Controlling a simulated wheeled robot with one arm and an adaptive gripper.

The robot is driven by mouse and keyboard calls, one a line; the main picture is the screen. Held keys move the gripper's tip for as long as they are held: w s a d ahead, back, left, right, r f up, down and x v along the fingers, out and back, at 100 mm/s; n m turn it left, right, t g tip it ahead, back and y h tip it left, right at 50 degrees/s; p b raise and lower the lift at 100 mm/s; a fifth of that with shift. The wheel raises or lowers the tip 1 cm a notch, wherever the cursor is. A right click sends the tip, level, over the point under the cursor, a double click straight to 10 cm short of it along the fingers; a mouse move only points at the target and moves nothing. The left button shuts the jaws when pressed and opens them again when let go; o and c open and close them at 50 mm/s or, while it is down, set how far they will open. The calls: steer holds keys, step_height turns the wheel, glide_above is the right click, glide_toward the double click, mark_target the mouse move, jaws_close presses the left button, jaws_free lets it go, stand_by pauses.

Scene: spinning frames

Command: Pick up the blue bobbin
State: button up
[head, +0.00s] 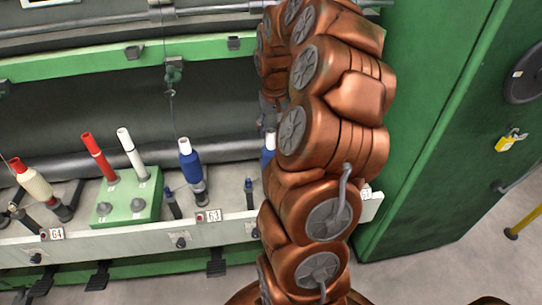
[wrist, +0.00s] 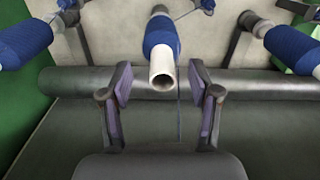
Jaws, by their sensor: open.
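In the wrist view a blue bobbin (wrist: 160,34) on a white tube stands upper middle, its open tube end pointing toward me. My gripper (wrist: 161,84) is open, with one finger on each side of the tube end; I see no contact. The blue thread winding lies beyond the fingertips. In the head view one blue bobbin (head: 189,160) stands upright on the rail, and another (head: 268,146) shows only partly beside my arm.
More blue bobbins flank it at left (wrist: 22,44) and right (wrist: 295,48) in the wrist view. A dark roller (wrist: 255,84) runs behind the fingers. In the head view, red (head: 98,156) and white (head: 132,154) bobbins stand on a green block (head: 126,205). A green cabinet (head: 430,190) is at right.

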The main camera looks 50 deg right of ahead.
mark_target(271, 155)
steer(key=shift+w+d+f+p, duration=0.1)
steer(key=shift+w+f+p, duration=0.15)
steer(key=shift+f, duration=0.55)
steer(key=shift+w+d+f+p, duration=0.1)
steer(key=shift+w+f+p, duration=0.15)
steer(key=shift+f, duration=0.5)
steer(key=shift+w+d+f+p, duration=0.15)
steer(key=shift+f+p, duration=0.15)
steer(key=shift+f, duration=0.5)
steer(key=shift+a, duration=0.1)
jaws_close()
